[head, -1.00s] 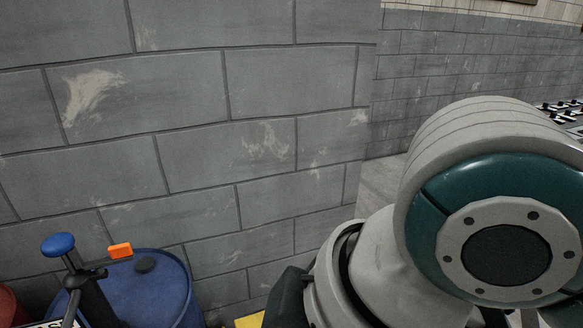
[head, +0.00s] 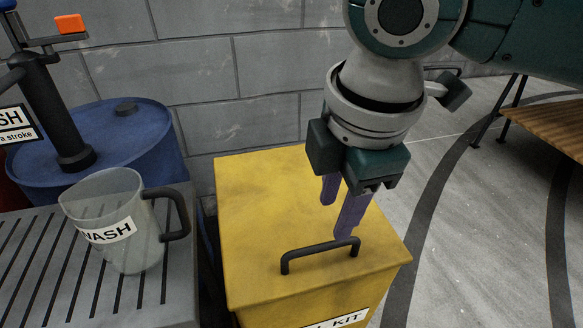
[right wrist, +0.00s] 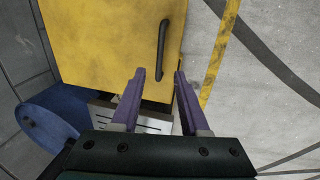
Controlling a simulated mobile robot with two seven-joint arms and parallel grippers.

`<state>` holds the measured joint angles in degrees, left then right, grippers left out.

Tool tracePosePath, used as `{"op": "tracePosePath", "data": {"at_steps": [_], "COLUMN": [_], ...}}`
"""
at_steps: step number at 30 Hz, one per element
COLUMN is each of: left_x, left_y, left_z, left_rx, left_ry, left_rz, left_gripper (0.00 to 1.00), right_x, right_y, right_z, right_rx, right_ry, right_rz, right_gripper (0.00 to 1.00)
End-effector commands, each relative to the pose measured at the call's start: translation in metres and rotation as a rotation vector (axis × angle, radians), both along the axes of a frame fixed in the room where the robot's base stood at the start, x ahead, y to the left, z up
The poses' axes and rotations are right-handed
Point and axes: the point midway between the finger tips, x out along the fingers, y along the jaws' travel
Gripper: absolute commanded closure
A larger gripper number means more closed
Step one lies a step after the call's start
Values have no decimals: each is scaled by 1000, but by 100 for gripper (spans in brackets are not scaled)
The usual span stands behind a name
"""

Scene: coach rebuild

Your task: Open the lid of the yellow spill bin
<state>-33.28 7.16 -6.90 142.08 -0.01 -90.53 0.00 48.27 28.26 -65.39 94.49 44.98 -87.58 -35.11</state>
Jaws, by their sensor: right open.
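The yellow spill bin (head: 255,205) stands in the middle of the head view, its lid shut. A black bar handle (head: 318,249) is on the lid near its front edge. My right gripper (head: 336,218) points down over the lid, its purple fingers apart and empty. One fingertip shows close behind the handle's right end; whether it touches cannot be told. In the right wrist view the lid (right wrist: 105,40) fills the upper left, and the handle's near end (right wrist: 160,68) shows between the lines of the open fingers. My left gripper is in neither view.
A grey slatted bench (head: 60,290) with a clear wash jug (head: 115,225) stands left of the bin. A blue drum (head: 120,140) with a black pump is behind it. A block wall backs the bin. The floor at right is open, with a wooden bench (head: 555,130) beyond.

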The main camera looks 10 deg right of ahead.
Motion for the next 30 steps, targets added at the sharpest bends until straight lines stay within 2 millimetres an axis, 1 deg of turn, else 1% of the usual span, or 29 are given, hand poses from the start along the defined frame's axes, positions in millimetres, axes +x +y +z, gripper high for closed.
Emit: {"op": "tracePosePath", "data": {"at_steps": [1, 6, 9, 12, 16, 24, 26, 30], "left_x": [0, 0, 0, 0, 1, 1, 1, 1], "left_y": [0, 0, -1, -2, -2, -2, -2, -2], "left_z": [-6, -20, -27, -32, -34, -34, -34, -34], "left_rx": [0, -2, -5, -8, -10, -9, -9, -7], "left_ry": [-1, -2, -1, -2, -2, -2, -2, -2], "left_rz": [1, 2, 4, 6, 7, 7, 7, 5], "left_gripper": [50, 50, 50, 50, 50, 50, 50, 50], "right_x": [1, 7, 11, 13, 15, 15, 15, 15], "right_y": [0, 0, 0, 1, 1, 1, 1, 1], "right_z": [-13, -47, -63, -75, -82, -82, -82, -82], "right_rx": [-2, -1, -1, 0, 0, 1, 1, 1], "right_ry": [4, 3, 2, 1, 1, 0, 0, 0], "right_rz": [-1, -1, -1, 0, 0, 0, 0, 0], "right_gripper": [55, 55, 55, 55, 55, 55, 61, 77]}}
